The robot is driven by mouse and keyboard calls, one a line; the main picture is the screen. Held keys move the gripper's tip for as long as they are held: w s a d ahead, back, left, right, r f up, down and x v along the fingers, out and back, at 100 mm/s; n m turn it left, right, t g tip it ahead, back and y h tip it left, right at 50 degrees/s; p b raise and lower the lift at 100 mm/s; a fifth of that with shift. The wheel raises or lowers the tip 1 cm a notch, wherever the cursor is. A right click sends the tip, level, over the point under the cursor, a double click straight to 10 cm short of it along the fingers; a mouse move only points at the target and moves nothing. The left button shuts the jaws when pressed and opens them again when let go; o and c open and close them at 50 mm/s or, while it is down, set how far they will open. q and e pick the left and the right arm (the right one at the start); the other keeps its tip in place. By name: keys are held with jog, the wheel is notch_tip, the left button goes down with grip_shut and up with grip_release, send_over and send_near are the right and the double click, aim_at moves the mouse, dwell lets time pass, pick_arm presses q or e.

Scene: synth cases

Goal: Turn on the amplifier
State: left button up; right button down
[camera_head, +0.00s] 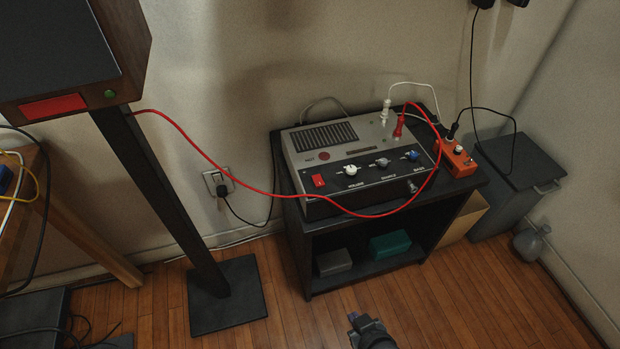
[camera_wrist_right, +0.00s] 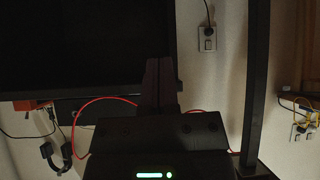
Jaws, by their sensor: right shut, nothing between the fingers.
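The amplifier (camera_head: 300,158) is a grey box with a black front panel, on top of a black shelf unit (camera_head: 296,235). My right gripper (camera_head: 354,318) is low in front of the shelf, over the floor, well apart from the amplifier. Its fingers (camera_wrist_right: 161,85) are together and empty in the wrist view. My left gripper is out of view.
A red cable (camera_head: 225,180) runs from the speaker (camera_head: 75,50) and droops across the amplifier's front. An orange box (camera_head: 456,160) with cables sits at the shelf's right end. The speaker stand's base (camera_head: 228,294) is on the floor at left. A wall outlet (camera_head: 214,182) holds a black plug.

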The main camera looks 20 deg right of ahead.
jog(key=w+r+t+b, duration=0.4)
jog(key=w+r+t, duration=0.3)
jog(key=w, duration=0.5)
notch_tip(320, 180, up, 12)
jog(key=r+m+t+b, duration=0.1)
jog(key=t+b, duration=0.3)
jog(key=b, duration=0.1)
send_over(322, 192)
jog(key=shift+f, duration=0.25)
notch_tip(322, 192, down, 2)
jog(key=shift+w+f+b, duration=0.1)
jog(key=shift+f+b, duration=0.1)
jog(key=shift+b, duration=0.85)
jog(key=shift+f+b, duration=0.4)
jog(key=shift+f, duration=0.1)
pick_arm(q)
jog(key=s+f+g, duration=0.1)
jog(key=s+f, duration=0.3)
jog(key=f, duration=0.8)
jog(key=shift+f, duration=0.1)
